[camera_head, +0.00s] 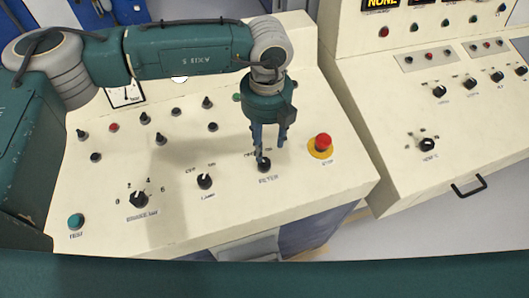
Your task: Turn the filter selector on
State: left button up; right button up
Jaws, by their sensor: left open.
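The filter selector (264,165) is a small black knob on the cream control panel (225,225), with the label FILTER printed below it. My left gripper (269,151) points down from above, directly over the selector. Its fingers are apart, and one fingertip is at or very near the knob. I cannot tell whether it touches. The OFF and ON marks above the selector are partly hidden by the fingers, so the knob's setting cannot be read. My right gripper is not in view.
A red stop button (323,141) on a yellow base stands close right of the gripper. A teal button (76,221) is at far left. A second console (440,95) stands right, across a gap.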

aim_at(264, 161)
pick_arm(q)
jog(key=f, duration=0.2)
jog(key=f+p, duration=0.1)
jog(key=f, duration=0.2)
jog(key=f+p, duration=0.1)
jog(key=f, duration=0.1)
jog(key=shift+w+f, duration=0.25)
jog(key=shift+w, duration=0.1)
jog(key=shift+s+f, duration=0.2)
jog(key=shift+f, duration=0.25)
jog(key=shift+f, duration=0.1)
jog(key=shift+w, duration=0.1)
jog(key=c, duration=1.1)
